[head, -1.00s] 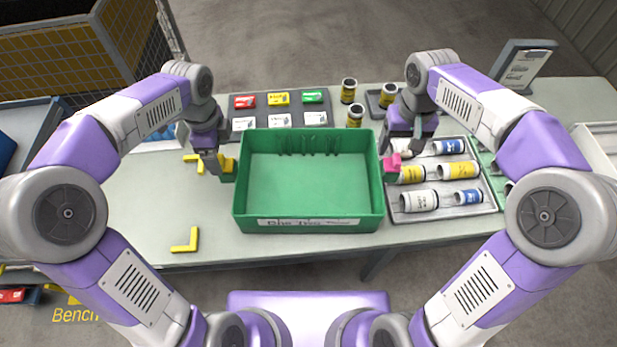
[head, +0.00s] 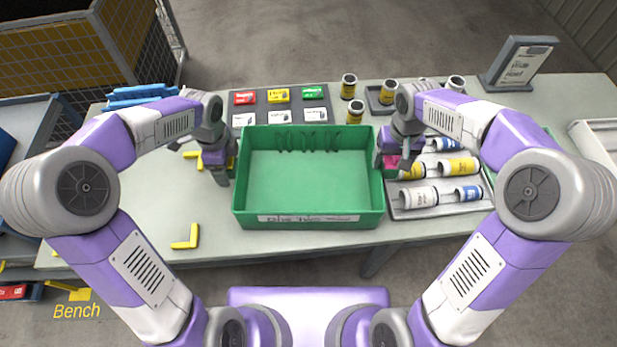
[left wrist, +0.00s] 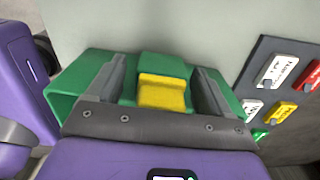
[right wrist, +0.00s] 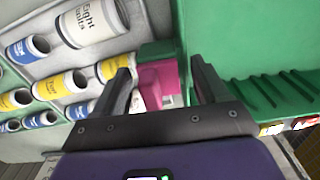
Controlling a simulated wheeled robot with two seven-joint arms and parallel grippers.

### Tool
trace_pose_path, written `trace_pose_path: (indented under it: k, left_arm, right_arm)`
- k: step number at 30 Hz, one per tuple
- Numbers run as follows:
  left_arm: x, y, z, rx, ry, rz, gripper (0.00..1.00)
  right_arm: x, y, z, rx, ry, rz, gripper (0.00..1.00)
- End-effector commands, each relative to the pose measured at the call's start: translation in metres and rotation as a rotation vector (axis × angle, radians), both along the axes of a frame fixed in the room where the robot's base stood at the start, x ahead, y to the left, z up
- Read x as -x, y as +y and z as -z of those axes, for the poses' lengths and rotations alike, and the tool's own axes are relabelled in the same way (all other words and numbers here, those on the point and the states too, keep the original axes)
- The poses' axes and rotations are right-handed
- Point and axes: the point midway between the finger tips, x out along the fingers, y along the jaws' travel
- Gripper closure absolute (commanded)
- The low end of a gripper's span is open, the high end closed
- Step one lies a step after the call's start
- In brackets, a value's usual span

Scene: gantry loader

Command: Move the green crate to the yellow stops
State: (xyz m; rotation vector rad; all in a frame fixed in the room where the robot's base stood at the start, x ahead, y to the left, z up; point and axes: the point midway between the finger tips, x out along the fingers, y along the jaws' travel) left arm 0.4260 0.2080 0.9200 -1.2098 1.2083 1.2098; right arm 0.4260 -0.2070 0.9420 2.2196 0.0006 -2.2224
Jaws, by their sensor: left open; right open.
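The empty green crate (head: 310,180) sits on the bench, with a label on its front wall. In the left wrist view, a yellow-padded green handle (left wrist: 162,92) on the crate (left wrist: 85,75) lies between the fingers of my open left gripper (left wrist: 168,82). In the right wrist view, a pink handle (right wrist: 158,80) beside the crate wall (right wrist: 235,50) lies between the fingers of my open right gripper (right wrist: 163,82). In the head view, my left (head: 222,176) and right (head: 404,165) grippers flank the crate. A yellow corner stop (head: 187,239) lies at the front left; another (head: 191,154) is partly hidden behind my left arm.
A grey tray (head: 436,212) of several labelled cans stands close right of the crate. A dark board (head: 265,108) with small coloured boxes lies behind it, near loose cans (head: 354,113). A sign (head: 524,62) stands at the back right. Bench left of the crate is mostly clear.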

Motion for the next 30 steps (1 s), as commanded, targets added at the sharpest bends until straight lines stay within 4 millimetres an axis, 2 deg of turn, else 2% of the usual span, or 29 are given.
trace_pose_path:
  k: [6, 7, 21, 23, 30]
  left_arm:
    - [0.0000, 0.0001, 0.0002, 0.000, 0.000, 0.000, 0.19]
    - [0.0000, 0.0000, 0.0002, 0.000, 0.000, 0.000, 0.22]
    - [-0.0002, -0.0001, -0.0004, 0.000, -0.001, 0.000, 0.94]
    - [-0.0002, -0.0001, -0.0004, 0.000, -0.001, 0.000, 1.00]
    - [-0.0003, -0.0001, -0.0006, 0.000, -0.002, 0.000, 1.00]
  right_arm:
    - [-0.0001, -0.0001, 0.0002, 0.000, 0.000, 0.001, 0.27]
    - [-0.0001, -0.0001, 0.0001, 0.000, 0.000, 0.001, 0.30]
    - [-0.0002, -0.0005, -0.0003, 0.000, -0.001, 0.001, 1.00]
    - [-0.0002, -0.0005, -0.0004, 0.000, -0.001, 0.001, 1.00]
    - [-0.0003, -0.0006, -0.0005, 0.001, -0.001, 0.002, 1.00]
